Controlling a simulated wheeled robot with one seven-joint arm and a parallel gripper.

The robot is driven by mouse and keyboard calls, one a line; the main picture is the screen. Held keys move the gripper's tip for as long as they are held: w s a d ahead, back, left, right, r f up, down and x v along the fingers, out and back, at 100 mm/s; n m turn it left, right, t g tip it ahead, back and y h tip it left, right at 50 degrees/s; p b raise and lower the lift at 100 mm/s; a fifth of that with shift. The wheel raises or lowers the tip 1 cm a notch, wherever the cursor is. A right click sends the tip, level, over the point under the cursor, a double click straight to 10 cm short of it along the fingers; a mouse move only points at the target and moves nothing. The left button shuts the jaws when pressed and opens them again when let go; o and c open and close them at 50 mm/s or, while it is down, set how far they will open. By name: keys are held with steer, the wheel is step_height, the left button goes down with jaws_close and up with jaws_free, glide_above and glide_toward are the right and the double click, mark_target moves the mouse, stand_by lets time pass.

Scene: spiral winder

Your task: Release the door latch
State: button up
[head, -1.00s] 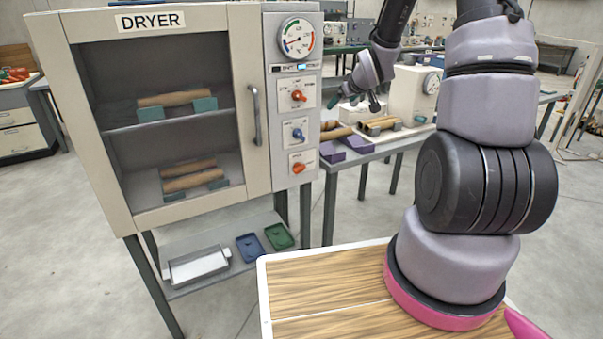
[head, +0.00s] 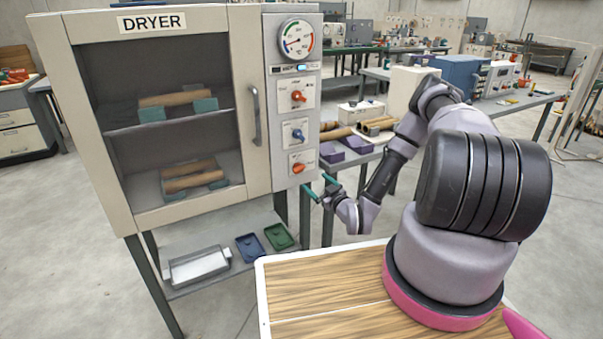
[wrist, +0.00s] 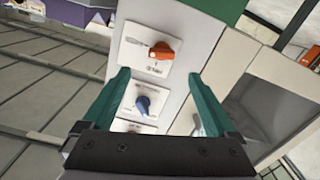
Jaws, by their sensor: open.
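The beige dryer (head: 72,130) has a windowed door (head: 119,217), which is shut, with a grey bar handle (head: 255,115) on its right edge. On the control panel (head: 307,52) are a red-orange upper knob (head: 298,96), a blue knob (head: 298,134) and an orange lower knob (head: 297,168). The panel labels are too small to read. My gripper (head: 318,184) is open and empty, just below and right of the panel. In the wrist view its teal fingers (wrist: 165,74) are apart, and the orange lower knob (wrist: 161,50) and blue knob (wrist: 143,104) appear between or just beyond them.
A gauge (head: 297,39) tops the panel. Below the dryer, a shelf (head: 190,238) holds a metal tray (head: 197,266), a blue tray (head: 250,248) and a green tray (head: 279,237). A grey bench with purple blocks (head: 357,144) stands behind my arm.

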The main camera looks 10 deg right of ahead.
mark_target(301, 171)
steer(key=x, duration=1)
steer(key=shift+w+a, duration=0.15)
steer(key=shift+a, duration=0.1)
